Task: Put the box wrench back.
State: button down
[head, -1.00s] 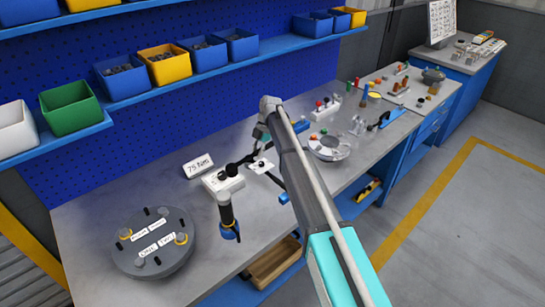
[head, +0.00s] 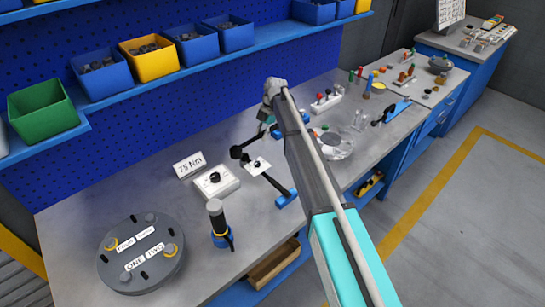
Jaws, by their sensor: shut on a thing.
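My arm reaches up across the picture and bends down at its wrist over the workbench. My gripper (head: 264,126) is small, dark and partly hidden by the arm. It is shut on a slim dark tool, which I take to be the box wrench (head: 246,149). The tool's rounded dark end points left, behind the white box with a black knob (head: 218,183). Its outline merges with dark parts nearby, and I cannot tell whether it touches the bench. A dark bar with a blue end (head: 287,197) lies just in front.
A round grey flanged cover (head: 141,262) with labels is at the front left. A dark upright cylinder with a blue ring (head: 218,222) stands beside it. A "75 Nm" sign (head: 188,165) stands behind the white box. A clear round dish (head: 337,146) is right of my arm.

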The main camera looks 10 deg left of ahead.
jog(key=shift+s+a, duration=0.15)
jog(key=shift+a, duration=0.1)
jog(key=shift+s+d+m, duration=0.4)
jog(key=shift+d, duration=0.1)
jog(key=s+d+m+t, duration=0.3)
jog(key=s+d+m, duration=0.3)
jog(key=d+m, duration=0.3)
jog(key=s+d+m+t, duration=0.3)
jog(key=s+d+m, duration=0.4)
jog(key=d+m, duration=0.2)
jog(key=shift+s+d+f+t+y+b, duration=0.3)
jog(key=shift+d+f+y, duration=0.1)
jog(key=shift+d, duration=0.55)
jog(key=shift+w+a, duration=0.1)
jog(key=shift+w, duration=0.05)
jog(key=shift+w+a+f+b, duration=1.05)
jog(key=shift+w+f+b, duration=0.45)
jog(key=shift+w, duration=0.4)
jog(key=shift+w+a+f+b, duration=1)
jog(key=shift+w+f+b, duration=0.5)
jog(key=shift+w, duration=0.4)
jog(key=shift+w+a+f+b, duration=1.05)
jog(key=shift+w+f+b, duration=0.45)
jog(key=shift+w, duration=0.4)
